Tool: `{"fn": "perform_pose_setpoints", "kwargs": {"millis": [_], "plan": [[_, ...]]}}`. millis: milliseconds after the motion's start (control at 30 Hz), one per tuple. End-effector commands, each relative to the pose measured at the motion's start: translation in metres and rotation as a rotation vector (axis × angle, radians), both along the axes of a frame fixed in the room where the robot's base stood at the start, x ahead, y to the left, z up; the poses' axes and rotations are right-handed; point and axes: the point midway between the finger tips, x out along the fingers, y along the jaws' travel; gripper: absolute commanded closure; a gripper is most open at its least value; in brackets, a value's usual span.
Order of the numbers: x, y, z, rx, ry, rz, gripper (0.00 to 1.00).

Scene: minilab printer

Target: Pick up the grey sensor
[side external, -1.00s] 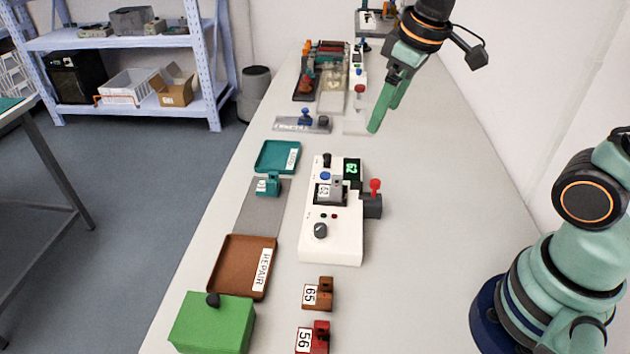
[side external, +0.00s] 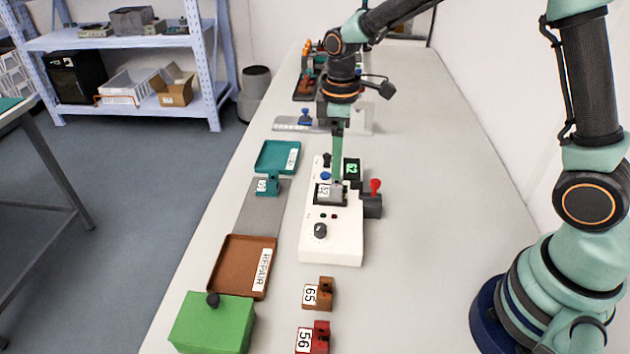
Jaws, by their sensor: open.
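The grey sensor (side external: 325,190) sits in the dark socket on top of the white test device (side external: 333,240). Its white label faces left and its number is hard to read. My gripper (side external: 337,181) points straight down over it, with its green fingers reaching down to the sensor's upper part. From this side the fingers overlap each other, so the gap between them and any contact with the sensor cannot be made out. The gripper is open.
A red-knobbed lever (side external: 375,187) stands at the device's right side. A teal tray (side external: 262,157), teal sensor (side external: 270,184), brown REPAIR tray (side external: 235,267) and green box (side external: 212,325) lie left. Brown (side external: 320,293) and red (side external: 316,338) sensors are in front. The bench's right side is clear.

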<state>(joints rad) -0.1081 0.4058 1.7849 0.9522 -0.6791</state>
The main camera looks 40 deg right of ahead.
Motion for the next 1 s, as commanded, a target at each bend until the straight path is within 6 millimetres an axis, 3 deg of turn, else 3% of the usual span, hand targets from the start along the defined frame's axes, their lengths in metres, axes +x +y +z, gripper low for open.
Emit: {"fn": "perform_pose_setpoints", "kwargs": {"millis": [333,600,900,933,1000], "plan": [[-0.002,0.001,-0.031,-0.001,0.002,-0.001,0.10],[-0.005,0.003,-0.067,0.000,0.003,-0.002,0.10],[-0.004,0.003,-0.072,0.000,-0.001,-0.002,0.10],[-0.004,0.003,-0.072,0.000,-0.001,-0.002,0.14],[-0.004,0.003,-0.072,0.000,-0.001,-0.002,0.41]]}}
